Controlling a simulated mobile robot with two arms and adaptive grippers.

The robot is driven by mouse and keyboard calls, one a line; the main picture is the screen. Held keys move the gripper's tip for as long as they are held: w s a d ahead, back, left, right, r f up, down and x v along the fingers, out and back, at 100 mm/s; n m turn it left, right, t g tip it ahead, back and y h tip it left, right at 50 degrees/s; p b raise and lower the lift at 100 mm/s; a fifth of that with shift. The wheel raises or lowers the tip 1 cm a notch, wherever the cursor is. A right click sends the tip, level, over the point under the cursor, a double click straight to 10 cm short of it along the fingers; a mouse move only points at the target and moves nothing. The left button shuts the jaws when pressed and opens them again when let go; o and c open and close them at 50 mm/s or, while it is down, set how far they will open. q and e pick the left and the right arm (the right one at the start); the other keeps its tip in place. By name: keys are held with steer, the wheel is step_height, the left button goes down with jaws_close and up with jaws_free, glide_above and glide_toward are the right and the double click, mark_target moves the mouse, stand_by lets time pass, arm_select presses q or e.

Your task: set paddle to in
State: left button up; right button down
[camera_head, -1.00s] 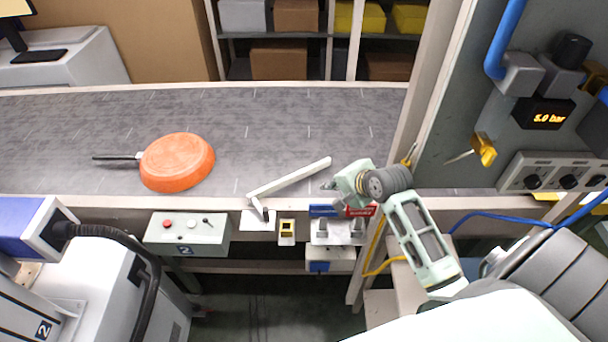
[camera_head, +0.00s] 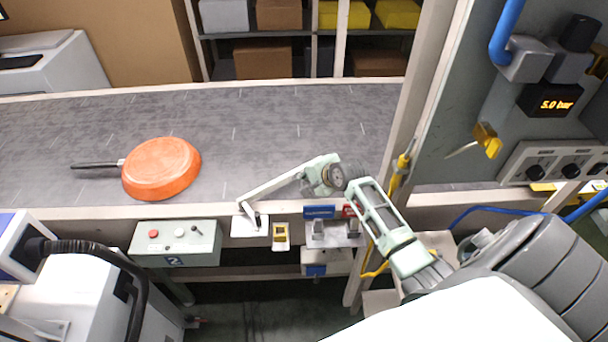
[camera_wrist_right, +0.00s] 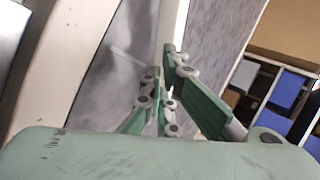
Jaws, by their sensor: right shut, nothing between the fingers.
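The paddle (camera_head: 272,187) is a pale bar pivoted at the conveyor's front edge. My right gripper (camera_head: 307,182) is shut and empty, above the belt at the paddle's far part. I cannot tell whether it touches the bar. In the right wrist view the closed green fingers (camera_wrist_right: 164,80) point along a pale bar, probably the paddle (camera_wrist_right: 177,30). My left gripper is not in view.
An orange pan (camera_head: 161,169) lies on the grey belt (camera_head: 240,120), left of the paddle, its handle pointing left. A button box (camera_head: 176,243) and a small yellow switch (camera_head: 280,236) sit at the front rail. A post and grey panel (camera_head: 455,110) stand on the right.

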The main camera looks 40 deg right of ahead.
mark_target(297, 170)
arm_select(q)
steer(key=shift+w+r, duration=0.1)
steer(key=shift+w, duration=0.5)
arm_select(e)
steer(key=shift+w+f, duration=0.45)
steer(key=shift+w+b, duration=0.5)
steer(key=shift+w, duration=0.1)
steer(key=shift+w+n+y, duration=0.3)
steer(key=shift+w+n, duration=0.1)
steer(key=shift+w, duration=0.05)
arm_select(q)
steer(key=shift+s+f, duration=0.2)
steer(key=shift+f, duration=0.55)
arm_select(e)
steer(key=shift+r, duration=0.1)
steer(key=shift+w, duration=0.1)
